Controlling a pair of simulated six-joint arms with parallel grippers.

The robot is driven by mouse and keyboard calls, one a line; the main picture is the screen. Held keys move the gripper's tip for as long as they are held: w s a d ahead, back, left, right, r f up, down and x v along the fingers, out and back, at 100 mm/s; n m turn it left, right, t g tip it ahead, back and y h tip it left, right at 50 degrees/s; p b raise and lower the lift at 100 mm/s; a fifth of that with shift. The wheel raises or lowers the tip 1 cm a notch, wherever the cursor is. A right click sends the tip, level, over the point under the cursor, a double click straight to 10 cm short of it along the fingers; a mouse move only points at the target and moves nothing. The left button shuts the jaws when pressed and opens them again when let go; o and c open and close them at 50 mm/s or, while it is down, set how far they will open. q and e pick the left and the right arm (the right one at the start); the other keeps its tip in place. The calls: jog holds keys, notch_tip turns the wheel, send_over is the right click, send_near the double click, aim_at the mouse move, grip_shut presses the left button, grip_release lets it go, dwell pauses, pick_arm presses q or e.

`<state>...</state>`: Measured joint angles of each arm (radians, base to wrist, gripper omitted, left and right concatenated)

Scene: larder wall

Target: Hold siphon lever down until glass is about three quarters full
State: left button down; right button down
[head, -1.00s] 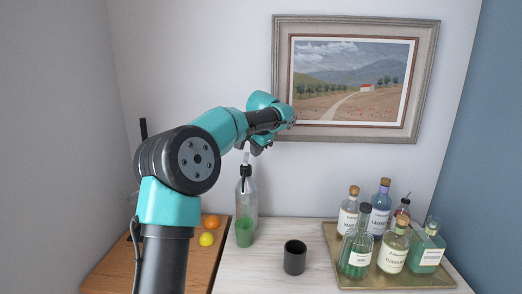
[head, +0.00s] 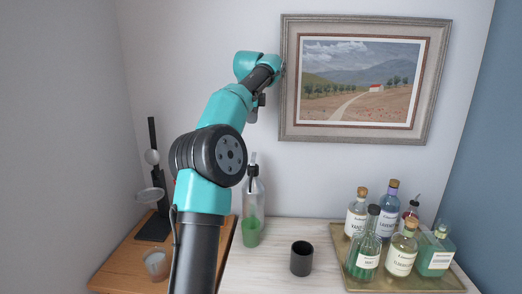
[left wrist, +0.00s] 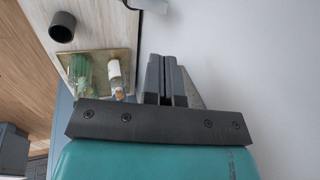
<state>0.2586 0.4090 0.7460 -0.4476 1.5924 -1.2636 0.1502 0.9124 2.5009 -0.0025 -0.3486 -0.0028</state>
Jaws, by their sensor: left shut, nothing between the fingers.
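The siphon (head: 252,196) is a clear bottle with a black head and a pale lever on top. It stands upright at the back of the pale counter, beside my left arm. My left gripper (head: 253,112) is above the siphon, apart from the lever. In the left wrist view its fingers (left wrist: 166,78) are together and empty. My right gripper is not in view.
A black cup (head: 301,258) stands on the counter. A golden tray (head: 362,282) with several labelled bottles is at the right. A wooden board (head: 128,272) at the left bears a black stand (head: 152,190) and a small glass (head: 156,264). A framed picture (head: 288,80) hangs behind.

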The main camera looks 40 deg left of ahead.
aim_at(253, 154)
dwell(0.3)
pick_arm(q)
jog(key=x, duration=1.4)
jog(key=shift+s+a, duration=0.1)
jog(key=shift+a, duration=0.1)
